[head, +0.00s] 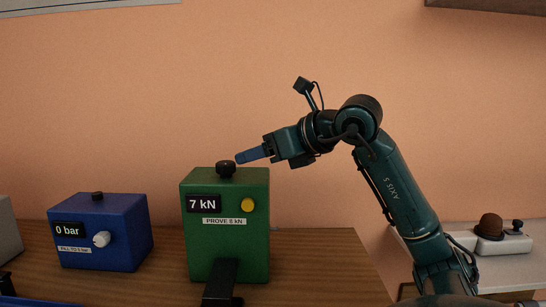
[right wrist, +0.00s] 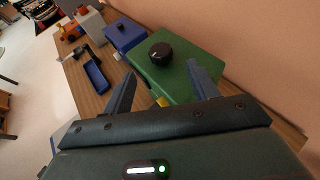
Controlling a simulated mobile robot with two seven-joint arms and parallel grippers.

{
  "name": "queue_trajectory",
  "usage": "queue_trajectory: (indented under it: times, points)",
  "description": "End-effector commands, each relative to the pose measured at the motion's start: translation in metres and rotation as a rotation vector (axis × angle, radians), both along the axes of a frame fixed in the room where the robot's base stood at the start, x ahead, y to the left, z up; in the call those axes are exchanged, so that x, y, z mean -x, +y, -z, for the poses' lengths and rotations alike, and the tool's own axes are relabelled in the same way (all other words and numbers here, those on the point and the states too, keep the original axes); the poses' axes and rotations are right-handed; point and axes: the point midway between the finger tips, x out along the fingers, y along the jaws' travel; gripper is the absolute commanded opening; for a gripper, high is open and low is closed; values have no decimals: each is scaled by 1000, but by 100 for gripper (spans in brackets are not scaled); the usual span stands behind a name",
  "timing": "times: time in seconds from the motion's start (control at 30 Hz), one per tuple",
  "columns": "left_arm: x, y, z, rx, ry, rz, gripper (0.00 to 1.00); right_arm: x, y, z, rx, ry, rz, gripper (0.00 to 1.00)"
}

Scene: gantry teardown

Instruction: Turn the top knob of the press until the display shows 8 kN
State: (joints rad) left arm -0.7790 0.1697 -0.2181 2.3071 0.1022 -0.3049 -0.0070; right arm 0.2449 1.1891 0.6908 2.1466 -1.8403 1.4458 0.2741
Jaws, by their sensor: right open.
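The press is a green box (head: 227,255) on the wooden table. Its display (head: 203,204) reads 7 kN, and a label below it says PROVE 8 kN. The black top knob (head: 226,169) sits on its upper face; in the right wrist view the knob (right wrist: 161,54) has a white mark on its rim. My right gripper (head: 240,158) is just above and to the right of the knob in the head view. In the right wrist view its blue fingers (right wrist: 160,82) are spread, with the knob beyond and between them, not gripped.
A yellow button (head: 248,205) is on the press front, and a black lever (head: 221,280) stands before it. A blue box (head: 100,235) reading 0 bar stands to the left. A blue tray (right wrist: 96,78) lies on the table. A white unit (head: 502,242) is at the right.

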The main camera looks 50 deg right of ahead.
Motion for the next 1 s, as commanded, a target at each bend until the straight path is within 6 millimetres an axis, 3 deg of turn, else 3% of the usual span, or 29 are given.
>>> queue_trajectory:
  times: [0.1,0.3,1.0]
  points:
    - [0,2,-3,-1,-20,-3,36,16,-1,-6,0,-3,-1,59]
    - [3,2,-3,-2,-18,-2,36,27,-2,-11,0,0,0,59]
    - [2,1,-4,-1,-21,1,36,28,-2,-12,0,0,0,59]
